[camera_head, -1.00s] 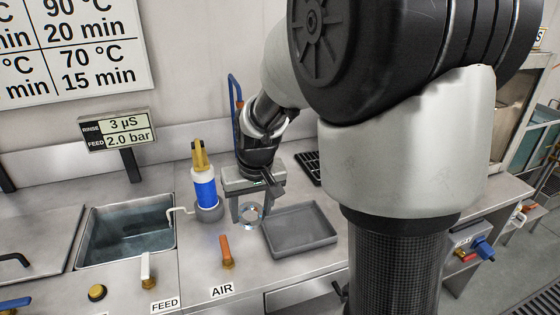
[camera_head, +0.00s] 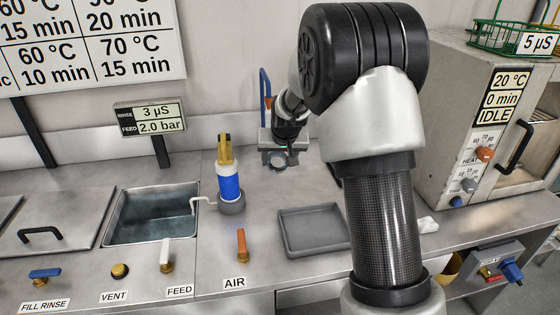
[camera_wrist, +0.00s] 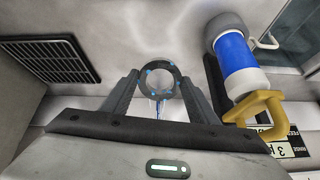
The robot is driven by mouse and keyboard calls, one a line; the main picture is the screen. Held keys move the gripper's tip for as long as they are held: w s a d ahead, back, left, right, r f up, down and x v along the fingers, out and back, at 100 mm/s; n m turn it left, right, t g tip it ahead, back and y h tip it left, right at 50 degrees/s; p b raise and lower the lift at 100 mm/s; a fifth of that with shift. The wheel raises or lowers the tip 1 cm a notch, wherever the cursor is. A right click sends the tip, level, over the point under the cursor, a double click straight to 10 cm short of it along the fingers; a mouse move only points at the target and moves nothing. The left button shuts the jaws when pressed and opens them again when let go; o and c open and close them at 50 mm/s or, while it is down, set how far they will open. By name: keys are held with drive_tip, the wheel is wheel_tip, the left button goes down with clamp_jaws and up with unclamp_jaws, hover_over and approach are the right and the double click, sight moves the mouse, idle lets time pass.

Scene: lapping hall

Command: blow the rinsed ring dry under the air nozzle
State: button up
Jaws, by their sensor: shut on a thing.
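My gripper (camera_head: 278,165) is shut on a ring (camera_head: 278,158) above the bench, behind the grey tray. In the wrist view my gripper (camera_wrist: 158,92) has the round ring (camera_wrist: 145,82) between its fingertips, its opening facing the camera. Small blue spots, perhaps drops, dot the ring. A bent blue pipe (camera_head: 264,90) stands behind my gripper, with an orange piece beside it. I cannot make out a nozzle tip or whether the ring is under it. An orange lever (camera_head: 241,245) stands upright at the front above the AIR label (camera_head: 235,283).
A blue and white bottle (camera_head: 229,186) with a yellow top stands left of my gripper, its spout toward the sink (camera_head: 111,220). The grey tray (camera_head: 283,238) looks empty. A dark grille (camera_wrist: 50,58) shows in the wrist view. An oven-like cabinet (camera_head: 455,80) stands right.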

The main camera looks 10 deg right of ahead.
sight(276, 156)
drive_tip(key=w+f+p, duration=0.2)
drive_tip(key=w+p, duration=0.1)
drive_tip(key=w, duration=0.9)
drive_tip(key=shift+w, duration=0.2)
idle(4.8)
drive_tip(key=shift+s+b, duration=1.95)
drive_tip(key=shift+s, duration=1.95)
drive_tip(key=shift+s+b, duration=0.75)
drive_tip(key=shift+s, duration=1.35)
drive_tip(key=shift+s, duration=0.1)
